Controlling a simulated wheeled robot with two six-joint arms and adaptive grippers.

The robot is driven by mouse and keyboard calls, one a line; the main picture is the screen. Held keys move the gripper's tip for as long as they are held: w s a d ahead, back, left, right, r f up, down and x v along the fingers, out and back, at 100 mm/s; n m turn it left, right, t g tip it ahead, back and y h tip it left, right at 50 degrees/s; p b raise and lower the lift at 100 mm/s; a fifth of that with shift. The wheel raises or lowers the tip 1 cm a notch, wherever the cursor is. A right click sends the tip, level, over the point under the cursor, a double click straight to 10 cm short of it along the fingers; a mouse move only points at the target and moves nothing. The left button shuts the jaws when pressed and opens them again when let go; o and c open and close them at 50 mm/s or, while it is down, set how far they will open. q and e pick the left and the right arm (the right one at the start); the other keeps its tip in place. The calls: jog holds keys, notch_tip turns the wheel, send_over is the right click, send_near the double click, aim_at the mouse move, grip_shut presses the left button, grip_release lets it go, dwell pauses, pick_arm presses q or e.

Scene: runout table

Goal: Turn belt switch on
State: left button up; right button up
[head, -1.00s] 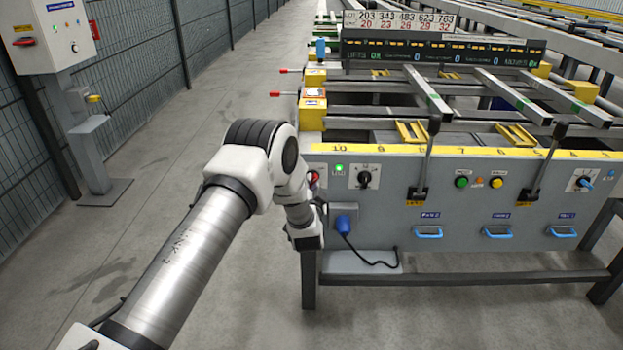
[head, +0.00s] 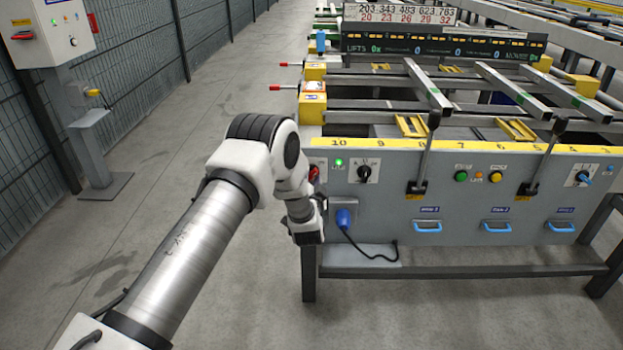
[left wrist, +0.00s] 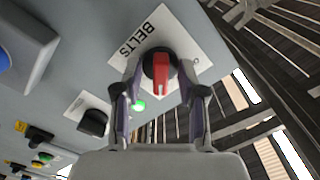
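The belt switch is a red rotary knob (left wrist: 161,74) on a dark round base, on a white plate (left wrist: 125,43) lettered BELTS. In the left wrist view its grip lies nearly upright in the picture. In the head view the red knob (head: 314,173) shows at the left end of the grey panel, partly behind my left arm. My left gripper (left wrist: 159,84) is open, one finger on each side of the knob; I cannot tell whether either touches it. In the head view its fingers are mostly hidden by the wrist. My right gripper is not in view.
Beside the switch are a lit green lamp (head: 338,162), a black selector (head: 366,172) and a blue plug (head: 343,218) with a cable. Two tall levers stand on the panel (head: 400,232). A control box (head: 45,33) stands at the far left. The floor on the left is clear.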

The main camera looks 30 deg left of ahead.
pick_arm(q)
jog(key=v, duration=1.2)
jog(key=shift+s, duration=0.1)
